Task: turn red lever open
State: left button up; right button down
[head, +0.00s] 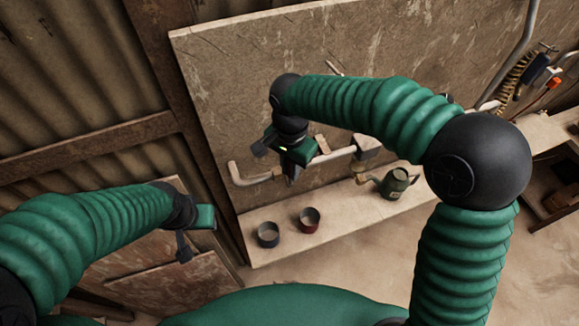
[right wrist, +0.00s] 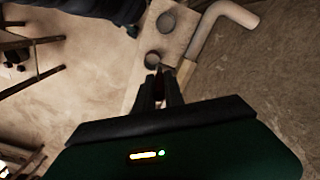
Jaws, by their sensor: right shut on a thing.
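A pale pipe (head: 242,178) with a brass-coloured fitting runs along the upright board; its bent end shows in the right wrist view (right wrist: 215,25). My right gripper (head: 291,178) points down at the pipe, in front of the fitting. In the right wrist view its fingers (right wrist: 161,80) are close together beside the fitting (right wrist: 186,72), shut on a small part at the pipe. The jaws hide most of that part, and no red lever shows clearly. My left gripper (head: 184,250) hangs at the left, away from the pipe; its jaw opening is unclear.
On the pale shelf (head: 350,220) below the pipe stand a grey cup (head: 268,235), a reddish cup (head: 309,219) and a green watering can (head: 394,183). The board (head: 240,80) is close behind my right gripper. A coiled hose (head: 517,75) hangs at the far right.

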dwell(0.3)
jog(key=shift+r, duration=0.1)
jog(key=shift+w+d+f+g+y+p, duration=0.3)
jog(key=shift+d+y+p, duration=0.3)
jog(key=shift+y, duration=0.5)
jog(key=shift+w+d+f+g+y+p, duration=0.25)
jog(key=shift+d+g+y+p, duration=0.2)
jog(key=shift+d+y, duration=0.5)
jog(key=shift+w+d+f+g+y+p, duration=0.3)
jog(key=shift+d+y+p, duration=0.2)
jog(key=shift+y, duration=0.75)
jog(key=shift+r, duration=0.1)
jog(key=c, duration=1.4)
grip_release()
jog(key=shift+s+d, duration=0.1)
jog(key=shift+c, duration=0.2)
